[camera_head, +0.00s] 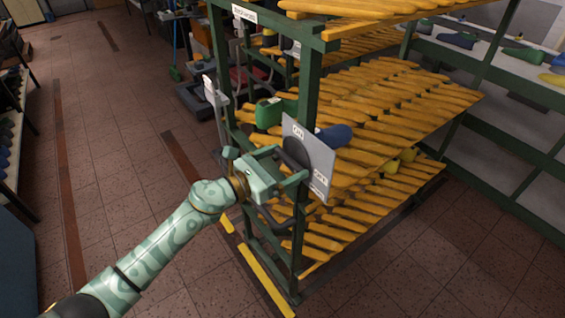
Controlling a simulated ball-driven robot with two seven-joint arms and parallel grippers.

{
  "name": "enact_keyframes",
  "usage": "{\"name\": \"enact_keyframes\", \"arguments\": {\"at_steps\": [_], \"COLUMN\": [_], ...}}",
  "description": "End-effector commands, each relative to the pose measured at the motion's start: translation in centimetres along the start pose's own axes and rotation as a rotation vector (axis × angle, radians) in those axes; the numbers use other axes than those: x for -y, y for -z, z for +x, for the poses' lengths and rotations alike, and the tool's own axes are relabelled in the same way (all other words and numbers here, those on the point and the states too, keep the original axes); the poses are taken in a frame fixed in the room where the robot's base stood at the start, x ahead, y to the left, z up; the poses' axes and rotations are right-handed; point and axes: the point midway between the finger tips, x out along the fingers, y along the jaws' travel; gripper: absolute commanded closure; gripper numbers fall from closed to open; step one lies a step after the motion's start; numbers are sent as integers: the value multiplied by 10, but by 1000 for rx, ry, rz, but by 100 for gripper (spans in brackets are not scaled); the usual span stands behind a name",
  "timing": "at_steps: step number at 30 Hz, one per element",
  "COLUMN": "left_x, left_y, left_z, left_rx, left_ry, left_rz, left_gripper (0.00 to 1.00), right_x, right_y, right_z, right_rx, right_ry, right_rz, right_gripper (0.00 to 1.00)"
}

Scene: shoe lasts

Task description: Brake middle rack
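The rack (306,90) has a green frame and tilted shelves of yellow slats. On its near upright is a grey plate (322,166) with small white labels, one reading "ON", the other too small to read surely. A dark round part (296,152) sits on the plate's left side. My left gripper (283,163) is right in front of the plate, its fingers apart on either side of the dark part's near edge. I cannot tell whether they touch it. A dark bent bar shows below the gripper, partly hidden. My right gripper is not in view.
A green shoe last (269,113) and a blue one (334,136) lie on the rack's middle shelf. Grey shelves with lasts (522,56) stand at the right, more shelving at the left edge. Carts and a green broom stand behind. The tiled floor at left is clear.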

Motion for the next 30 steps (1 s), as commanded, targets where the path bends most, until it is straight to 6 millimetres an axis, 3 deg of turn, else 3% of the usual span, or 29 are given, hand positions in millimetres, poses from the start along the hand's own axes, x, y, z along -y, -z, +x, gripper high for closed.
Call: {"name": "enact_keyframes", "arguments": {"at_steps": [1, 2, 14, 30], "left_x": [0, 0, 0, 0], "left_y": [0, 0, 0, -2], "left_z": [0, 0, 0, 0], "left_rx": [0, 0, 0, 0], "left_ry": [0, 0, 0, 0], "left_rz": [0, 0, -54, -488], "left_gripper": [25, 32, 32, 32], "right_x": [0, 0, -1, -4], "right_y": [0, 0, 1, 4], "right_z": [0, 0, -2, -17], "right_rx": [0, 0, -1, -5], "right_ry": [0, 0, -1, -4], "right_rz": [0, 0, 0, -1], "right_gripper": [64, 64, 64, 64]}}
